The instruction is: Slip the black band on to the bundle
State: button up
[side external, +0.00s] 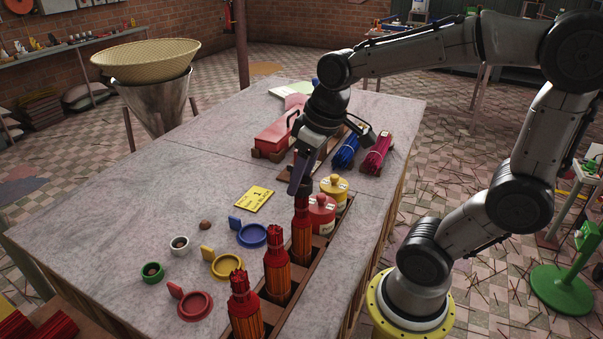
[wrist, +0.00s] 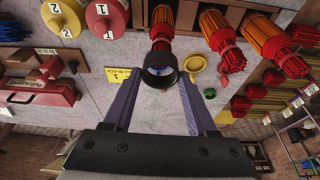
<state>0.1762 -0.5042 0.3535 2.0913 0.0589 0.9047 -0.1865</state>
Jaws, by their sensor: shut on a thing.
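My gripper (side external: 302,188) points down over the bundle at the far end of the rack row. In the wrist view its two purple fingers (wrist: 159,85) are shut on the black band (wrist: 159,72), a short dark ring. The target bundle (side external: 301,232) stands upright, orange below with a red top; it also shows in the wrist view (wrist: 162,22). Its red tip lies beside the band's rim there, and the band's opening shows blue, not sticks. I cannot tell whether band and tip touch. In the side view the fingers mostly hide the band.
Two similar bundles (side external: 277,262) (side external: 243,305) stand nearer in the row. Red and yellow lidded pots (side external: 321,212) (side external: 334,190) stand close right. A blue ring dish (side external: 252,236), yellow card (side external: 254,198) and small cups lie left. A red box (side external: 275,139) is behind.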

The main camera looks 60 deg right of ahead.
dwell(0.3)
jog(key=shift+f, duration=1.45)
jog(key=o, duration=0.9)
jog(key=shift+o, duration=0.2)
jog(key=shift+r, duration=0.1)
jog(key=shift+r, duration=3.4)
